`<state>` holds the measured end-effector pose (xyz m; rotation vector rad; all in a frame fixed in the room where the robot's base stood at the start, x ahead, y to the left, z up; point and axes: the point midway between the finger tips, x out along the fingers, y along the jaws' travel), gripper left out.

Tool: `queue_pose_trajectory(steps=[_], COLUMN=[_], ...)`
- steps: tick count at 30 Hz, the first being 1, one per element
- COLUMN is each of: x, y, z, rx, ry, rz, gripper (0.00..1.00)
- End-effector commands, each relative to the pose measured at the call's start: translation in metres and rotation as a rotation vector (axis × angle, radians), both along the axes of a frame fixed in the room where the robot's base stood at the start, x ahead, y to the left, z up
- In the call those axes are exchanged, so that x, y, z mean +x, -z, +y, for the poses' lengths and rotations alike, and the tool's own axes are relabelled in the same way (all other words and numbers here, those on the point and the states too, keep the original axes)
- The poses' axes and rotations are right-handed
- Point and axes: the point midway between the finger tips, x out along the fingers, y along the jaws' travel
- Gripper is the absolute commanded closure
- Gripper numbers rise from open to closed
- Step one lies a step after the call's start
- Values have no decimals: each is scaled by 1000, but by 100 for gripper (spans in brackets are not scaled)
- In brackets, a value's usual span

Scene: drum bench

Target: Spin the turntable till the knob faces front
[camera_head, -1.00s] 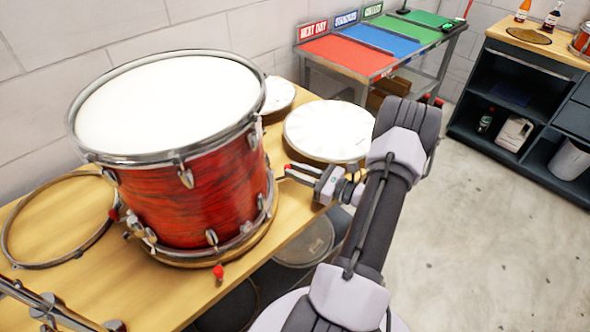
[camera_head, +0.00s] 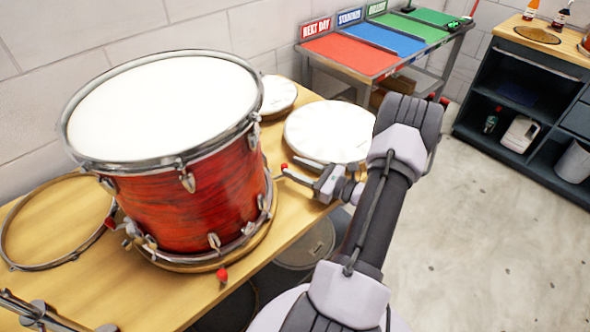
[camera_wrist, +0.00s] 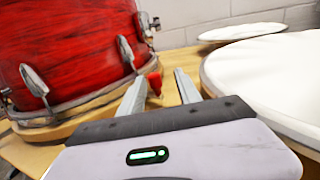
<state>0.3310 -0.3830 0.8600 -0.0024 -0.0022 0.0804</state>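The red drum (camera_head: 195,200), white head up, stands on a round wooden turntable (camera_head: 205,264) on the bench. Red knobs show around its base: one at the front (camera_head: 222,275), one at the left (camera_head: 110,222) and one at the right (camera_head: 284,167). Chrome hardware (camera_head: 133,232) sits low on the drum's left side. My gripper (camera_head: 292,168) is at the drum's right, fingers pointing at its base. In the wrist view a red knob (camera_wrist: 154,83) shows between the parted fingers, nearer the left finger. I cannot tell if they touch.
A white-topped drum (camera_head: 328,133) lies close behind my gripper, with a smaller one (camera_head: 277,94) beyond. A hoop (camera_head: 55,232) lies left on the bench (camera_head: 60,295). A table with coloured panels (camera_head: 350,53) stands behind. Floor (camera_head: 450,250) is clear at right.

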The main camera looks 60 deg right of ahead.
Motion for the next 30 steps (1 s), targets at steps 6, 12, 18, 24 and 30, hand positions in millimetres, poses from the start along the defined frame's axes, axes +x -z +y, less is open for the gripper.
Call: queue_pose_trajectory(steps=[6, 12, 18, 24, 30], x=[1, -12, -67, -130, -167], y=[0, -1, -4, -3, -1], z=[2, 1, -5, -10, -13], rx=[2, 3, 3, 2, 1], ry=[-5, -4, 1, 1, -1], rz=[1, 1, 1, 1, 1], gripper=[59, 59, 59, 59, 59])
